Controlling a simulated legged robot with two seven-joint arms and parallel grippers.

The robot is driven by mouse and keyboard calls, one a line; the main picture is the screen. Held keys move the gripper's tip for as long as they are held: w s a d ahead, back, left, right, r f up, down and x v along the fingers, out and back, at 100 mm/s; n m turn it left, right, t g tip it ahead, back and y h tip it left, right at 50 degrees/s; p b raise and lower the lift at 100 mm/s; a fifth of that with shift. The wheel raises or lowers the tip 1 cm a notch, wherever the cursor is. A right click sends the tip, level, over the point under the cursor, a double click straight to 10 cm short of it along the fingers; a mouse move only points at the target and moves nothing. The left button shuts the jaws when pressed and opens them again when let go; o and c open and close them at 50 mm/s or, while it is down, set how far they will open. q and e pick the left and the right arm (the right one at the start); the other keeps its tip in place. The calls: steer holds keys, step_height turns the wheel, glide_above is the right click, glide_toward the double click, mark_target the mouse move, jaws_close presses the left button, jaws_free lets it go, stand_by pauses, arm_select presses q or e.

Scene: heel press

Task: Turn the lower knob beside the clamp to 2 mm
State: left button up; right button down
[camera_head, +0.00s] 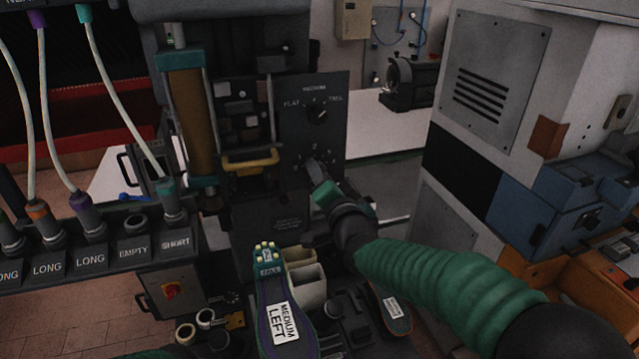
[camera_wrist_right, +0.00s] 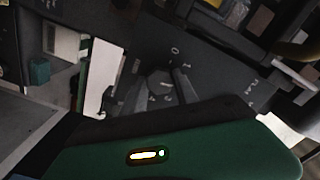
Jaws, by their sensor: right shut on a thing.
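The lower knob is on the dark panel (camera_head: 300,135) beside the clamp with the yellow handle (camera_head: 250,162). My right gripper (camera_head: 318,172) reaches that knob and hides most of it in the head view. In the right wrist view the gripper's two fingers stand on either side of the grey knob (camera_wrist_right: 158,82), shut on it. A "0" shows above the knob and other marks lie around it; which mark it points to I cannot tell. The upper knob (camera_head: 318,113) sits higher on the panel, between "FLAT" and "TREL" labels.
A "MEDIUM LEFT" insole (camera_head: 284,310) lies below the panel, with pale bins (camera_head: 305,285) beside it. Another labelled insole (camera_head: 390,308) lies under my right arm. Labelled hose holders (camera_head: 130,250) line the left; a grey cabinet (camera_head: 500,75) stands right.

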steer(key=shift+f+m+b, duration=0.5)
steer(key=shift+m+b, duration=0.1)
steer(key=shift+m, duration=0.4)
steer(key=c, duration=1.2)
jaws_free()
steer(key=shift+r, duration=0.1)
steer(key=shift+o, duration=1.2)
steer(key=shift+r, duration=0.15)
steer(key=shift+s, duration=0.1)
